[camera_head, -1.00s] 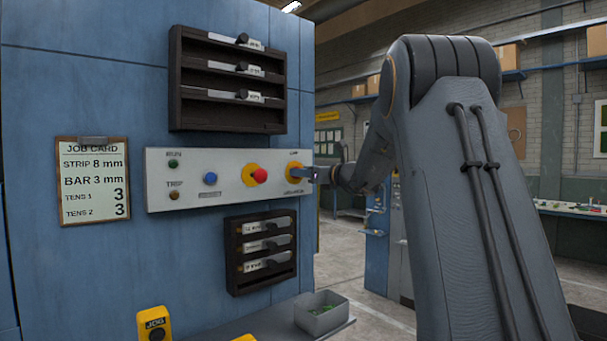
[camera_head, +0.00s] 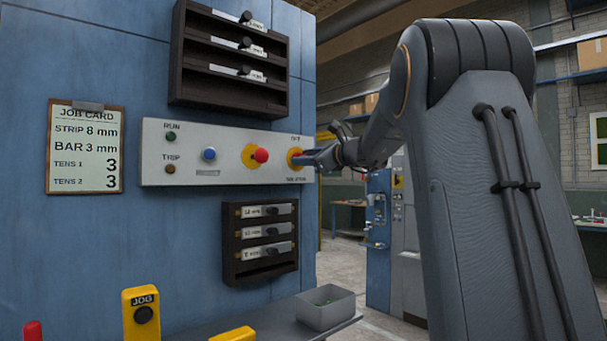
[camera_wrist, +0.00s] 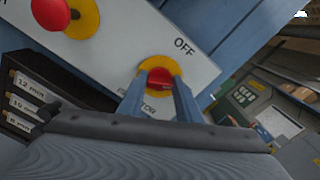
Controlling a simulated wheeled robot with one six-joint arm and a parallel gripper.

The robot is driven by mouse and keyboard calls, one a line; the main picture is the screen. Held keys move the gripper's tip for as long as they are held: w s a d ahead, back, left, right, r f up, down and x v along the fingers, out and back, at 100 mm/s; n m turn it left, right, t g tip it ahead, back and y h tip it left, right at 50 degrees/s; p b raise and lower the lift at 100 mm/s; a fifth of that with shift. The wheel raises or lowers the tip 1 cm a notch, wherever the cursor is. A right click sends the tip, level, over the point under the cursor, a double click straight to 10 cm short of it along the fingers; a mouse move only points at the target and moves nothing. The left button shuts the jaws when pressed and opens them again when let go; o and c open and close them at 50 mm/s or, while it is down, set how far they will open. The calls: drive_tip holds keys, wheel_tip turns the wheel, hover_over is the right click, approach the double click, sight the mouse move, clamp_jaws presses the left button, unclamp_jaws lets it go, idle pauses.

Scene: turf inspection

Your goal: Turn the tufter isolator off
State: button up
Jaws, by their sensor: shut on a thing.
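The isolator is a red rotary handle on a yellow disc at the right end of the white control panel (camera_head: 222,138). In the wrist view the red isolator handle (camera_wrist: 160,79) sits between my two fingers, with "OFF" printed above and to its right. My gripper (camera_wrist: 160,92) is shut on this handle. In the head view my gripper (camera_head: 306,160) reaches the isolator from the right and hides part of it. The lettering below the handle is partly covered by my fingers.
A red button (camera_head: 261,155) on a yellow disc and a blue button (camera_head: 209,154) lie left of the isolator. Racks of labelled gauges hang above (camera_head: 180,60) and below (camera_head: 230,240). A grey bin (camera_head: 325,313) and a yellow JOG box (camera_head: 141,314) stand below.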

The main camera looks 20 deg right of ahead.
drive_tip(key=shift+a+f+n+b, duration=0.1)
drive_tip(key=shift+f+n+b, duration=0.05)
drive_tip(key=shift+n+b, duration=3.45)
drive_tip(key=shift+f+n+b, duration=0.15)
drive_tip(key=shift+n+b, duration=2.15)
drive_tip(key=shift+b, duration=2.55)
drive_tip(key=shift+r, duration=0.1)
drive_tip(key=o, duration=1)
drive_tip(key=shift+o, duration=0.2)
drive_tip(key=b+v, duration=0.1)
drive_tip(key=v, duration=0.7)
